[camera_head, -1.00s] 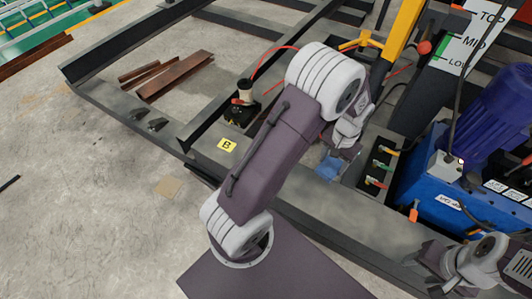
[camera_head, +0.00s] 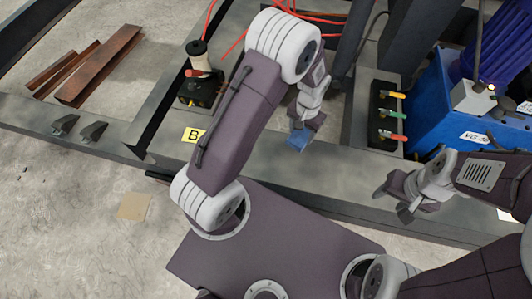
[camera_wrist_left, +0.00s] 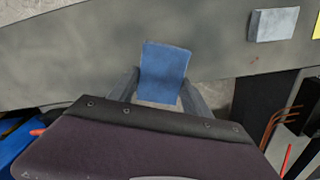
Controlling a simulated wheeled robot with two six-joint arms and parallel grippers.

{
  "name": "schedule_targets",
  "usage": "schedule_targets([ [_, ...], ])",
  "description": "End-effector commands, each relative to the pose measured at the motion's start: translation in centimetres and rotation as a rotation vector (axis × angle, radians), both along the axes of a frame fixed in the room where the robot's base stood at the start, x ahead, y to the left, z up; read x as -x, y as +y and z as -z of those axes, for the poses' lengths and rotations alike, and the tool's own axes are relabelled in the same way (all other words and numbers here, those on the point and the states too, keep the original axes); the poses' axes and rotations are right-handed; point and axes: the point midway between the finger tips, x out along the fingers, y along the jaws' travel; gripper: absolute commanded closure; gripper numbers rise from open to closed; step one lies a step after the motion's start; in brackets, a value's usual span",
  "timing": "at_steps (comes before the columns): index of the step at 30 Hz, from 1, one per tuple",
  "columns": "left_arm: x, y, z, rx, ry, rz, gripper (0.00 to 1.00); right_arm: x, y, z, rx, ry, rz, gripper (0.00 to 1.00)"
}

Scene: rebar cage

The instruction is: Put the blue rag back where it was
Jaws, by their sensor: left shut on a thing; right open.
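The blue rag (camera_head: 299,141) hangs from my left gripper (camera_head: 304,128) over the dark steel beam (camera_head: 270,160), in the middle of the head view. In the left wrist view the rag (camera_wrist_left: 164,66) is a small flat blue piece between the two fingers of my left gripper (camera_wrist_left: 160,98), which is shut on it. The beam's grey face lies behind it; the gap between rag and beam cannot be told. My right gripper (camera_head: 390,202) is open and empty, in front of the beam at the right.
A valve block (camera_head: 388,118) with coloured levers stands right of the rag, with a blue machine (camera_head: 440,105) beyond. A yellow "B" tag (camera_head: 192,135) and a black device (camera_head: 203,90) are to the left. A pale grey block (camera_wrist_left: 273,24) shows in the left wrist view.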

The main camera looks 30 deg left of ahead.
Motion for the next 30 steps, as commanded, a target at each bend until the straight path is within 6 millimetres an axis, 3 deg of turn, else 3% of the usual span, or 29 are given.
schedule_targets([
  [9, 3.4, 7.2, 5.5, 0.0, 0.001, -0.008, 0.88, 0.0, 0.0, 5.1, 0.0, 0.0, 0.0, 0.48],
  [13, 4.4, 9.5, 6.7, 0.0, 0.0, -0.006, 0.88, 0.0, 0.0, 6.3, 0.0, 0.0, 0.0, 0.48],
  [20, 4.9, 10.5, 6.9, 0.0, 0.0, 0.0, 0.88, 0.0, 0.0, 6.5, 0.0, 0.0, 0.0, 0.48],
  [27, 4.9, 10.4, 11.1, 0.0, 0.001, 0.0, 0.88, 0.0, 0.0, 10.0, 0.0, 0.0, 0.0, 0.48],
  [30, 4.9, 10.4, 11.1, 0.0, 0.0, 0.0, 0.88, 0.0, 0.0, 9.8, 0.0, 0.001, 0.0, 0.48],
])
